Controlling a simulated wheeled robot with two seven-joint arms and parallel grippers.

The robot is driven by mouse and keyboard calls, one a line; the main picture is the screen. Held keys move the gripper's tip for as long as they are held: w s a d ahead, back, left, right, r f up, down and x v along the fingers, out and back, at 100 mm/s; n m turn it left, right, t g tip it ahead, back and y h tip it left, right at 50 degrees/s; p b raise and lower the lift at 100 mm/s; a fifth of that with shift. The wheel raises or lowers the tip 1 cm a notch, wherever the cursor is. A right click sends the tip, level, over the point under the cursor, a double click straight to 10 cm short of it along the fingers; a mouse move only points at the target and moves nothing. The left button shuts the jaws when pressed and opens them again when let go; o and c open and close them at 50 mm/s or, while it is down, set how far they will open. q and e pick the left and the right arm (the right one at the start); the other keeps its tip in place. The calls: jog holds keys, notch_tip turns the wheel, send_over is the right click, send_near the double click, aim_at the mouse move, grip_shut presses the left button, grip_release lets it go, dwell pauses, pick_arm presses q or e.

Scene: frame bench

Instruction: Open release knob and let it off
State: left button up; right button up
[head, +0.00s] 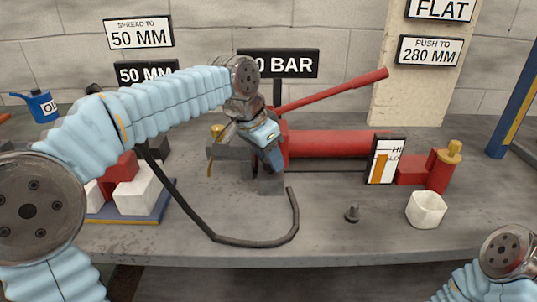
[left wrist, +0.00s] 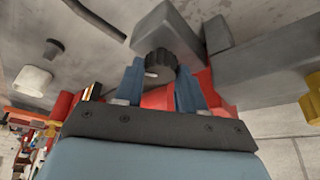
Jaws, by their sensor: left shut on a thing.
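The release knob (left wrist: 157,62) is a dark, ribbed round cap beside a grey block on the red pump. In the left wrist view it sits between the two blue fingers of my left gripper (left wrist: 160,75), which is shut on it. In the head view my left gripper (head: 270,155) reaches down at the pump's near end and hides the knob. The red pump cylinder (head: 335,143) lies along the bench, with its red lever (head: 335,90) sloping up to the right. My right gripper is out of view; only part of that arm shows at lower right.
A black hose (head: 245,241) curves across the bench front. A small dark fitting (head: 352,213) and a white cup (head: 426,209) stand to the right. A gauge card (head: 385,160) stands before the cylinder. White and red blocks (head: 138,190) sit at left.

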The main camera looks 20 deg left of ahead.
pick_arm(q)
jog(key=n+y, duration=0.1)
jog(key=n, duration=0.3)
jog(key=shift+d+n+y, duration=0.15)
jog(key=shift+n+y, duration=0.15)
jog(key=shift+y, duration=0.1)
jog(key=shift+n+t+y+p, duration=0.4)
jog(key=shift+n+y, duration=0.3)
jog(key=shift+n, duration=1)
jog(key=o, duration=1.1)
jog(key=shift+c, duration=0.2)
jog(key=shift+s+r, duration=0.1)
jog(key=p+v, duration=0.1)
jog(key=v, duration=1.2)
jog(key=shift+r+p, duration=0.3)
jog(key=shift+d, duration=0.15)
